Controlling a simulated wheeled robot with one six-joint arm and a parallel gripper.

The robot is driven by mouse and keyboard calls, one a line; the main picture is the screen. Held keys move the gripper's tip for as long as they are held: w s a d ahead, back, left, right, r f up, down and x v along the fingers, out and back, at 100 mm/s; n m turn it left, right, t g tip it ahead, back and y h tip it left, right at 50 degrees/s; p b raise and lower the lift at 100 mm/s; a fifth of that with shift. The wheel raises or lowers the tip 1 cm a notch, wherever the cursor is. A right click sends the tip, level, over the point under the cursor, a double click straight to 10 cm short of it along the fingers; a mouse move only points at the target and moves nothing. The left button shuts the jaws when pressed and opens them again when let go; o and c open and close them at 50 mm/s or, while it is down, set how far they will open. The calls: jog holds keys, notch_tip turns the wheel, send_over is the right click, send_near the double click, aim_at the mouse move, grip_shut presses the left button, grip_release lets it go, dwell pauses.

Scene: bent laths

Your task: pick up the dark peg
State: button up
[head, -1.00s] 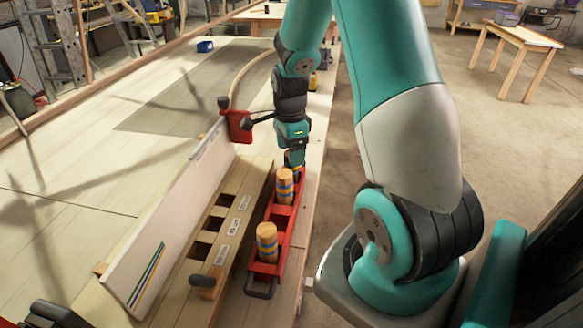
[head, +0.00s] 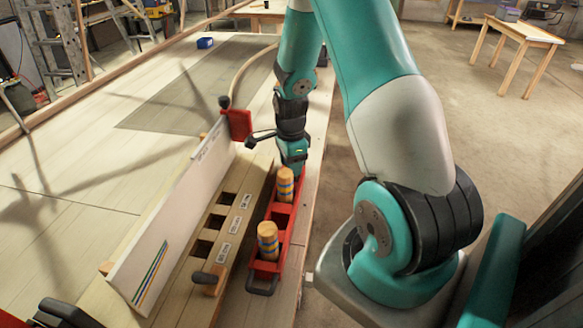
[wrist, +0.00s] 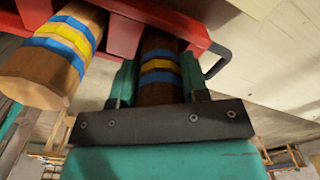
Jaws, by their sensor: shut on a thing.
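My gripper (wrist: 155,90) is shut on the dark peg (wrist: 160,92), a dark brown peg with blue and yellow bands, between its two green fingers in the wrist view. The peg's far end runs into the red tray (wrist: 125,35); I cannot tell whether it rests on the tray's floor. In the head view my gripper (head: 292,163) is low at the far end of the red tray (head: 267,268), and the dark peg is hidden there. A lighter banded peg (head: 285,188) stands in the tray just in front of it; it also shows in the wrist view (wrist: 50,58).
Another light banded peg (head: 268,242) stands in the tray's near part. Left of the tray lies a wooden board (head: 222,211) with square holes and labels. A tall white panel (head: 165,225) and a red clamp (head: 238,125) stand beyond it. The bench is open further left.

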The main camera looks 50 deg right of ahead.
jog(key=shift+r, duration=0.1)
notch_tip(320, 180, up, 20)
jog(key=b, duration=0.2)
dwell(0.3)
